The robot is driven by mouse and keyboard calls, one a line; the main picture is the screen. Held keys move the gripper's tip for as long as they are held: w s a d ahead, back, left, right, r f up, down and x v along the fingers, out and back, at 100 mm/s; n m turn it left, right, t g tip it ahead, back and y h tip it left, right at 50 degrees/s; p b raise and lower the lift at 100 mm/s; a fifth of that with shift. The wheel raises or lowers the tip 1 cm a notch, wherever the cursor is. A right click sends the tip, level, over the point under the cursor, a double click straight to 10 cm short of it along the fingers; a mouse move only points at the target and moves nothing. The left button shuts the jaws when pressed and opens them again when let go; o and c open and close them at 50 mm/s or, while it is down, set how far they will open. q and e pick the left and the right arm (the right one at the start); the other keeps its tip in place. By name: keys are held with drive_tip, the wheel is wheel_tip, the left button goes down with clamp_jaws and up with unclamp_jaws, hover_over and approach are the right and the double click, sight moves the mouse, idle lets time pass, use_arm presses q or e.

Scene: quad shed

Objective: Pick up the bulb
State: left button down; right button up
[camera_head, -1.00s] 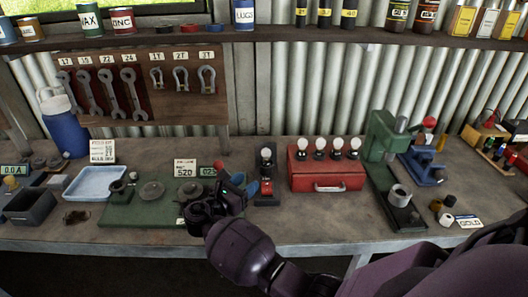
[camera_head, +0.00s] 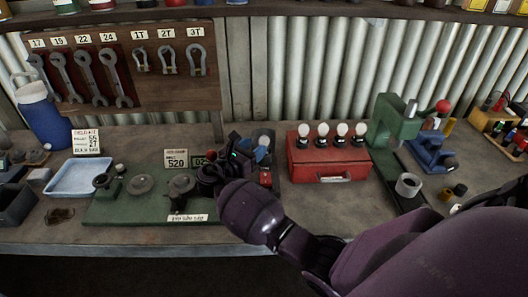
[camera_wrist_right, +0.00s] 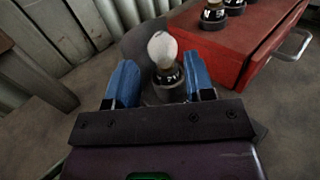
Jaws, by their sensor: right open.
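A white bulb (camera_wrist_right: 163,48) with a dark, marked base stands upright in a holder in the right wrist view. My right gripper (camera_wrist_right: 160,80) is open, with one blue finger on each side of the bulb and its holder. I see no clear contact between the fingers and the bulb. In the head view my right gripper (camera_head: 258,148) is over the holder's spot left of the red box and hides most of it and the bulb. Several more white bulbs (camera_head: 324,131) stand in a row on the red box (camera_head: 318,166). My left gripper is not in view.
A green board (camera_head: 115,211) with round metal parts lies left of my right gripper. A blue tray (camera_head: 80,177) is farther left. A green press (camera_head: 392,130) stands right of the red box. Wrenches (camera_head: 91,76) hang on the wall. The bench front before the red box is clear.

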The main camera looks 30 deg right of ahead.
sight(261, 140)
drive_tip(key=shift+w+d+b, duration=0.1)
drive_tip(key=shift+d+b, duration=0.2)
drive_tip(key=shift+d, duration=0.1)
drive_tip(key=b+x, duration=0.2)
drive_tip(key=x, duration=0.2)
drive_tip(key=shift+d+b, duration=0.2)
drive_tip(key=shift+b, duration=0.1)
drive_tip(key=shift+r, duration=0.1)
drive_tip(key=shift+c, duration=0.7)
drive_tip(key=c, duration=0.6)
drive_tip(key=shift+r, duration=0.45)
drive_tip(key=shift+r+p, duration=1.25)
drive_tip(key=shift+r, duration=8.3)
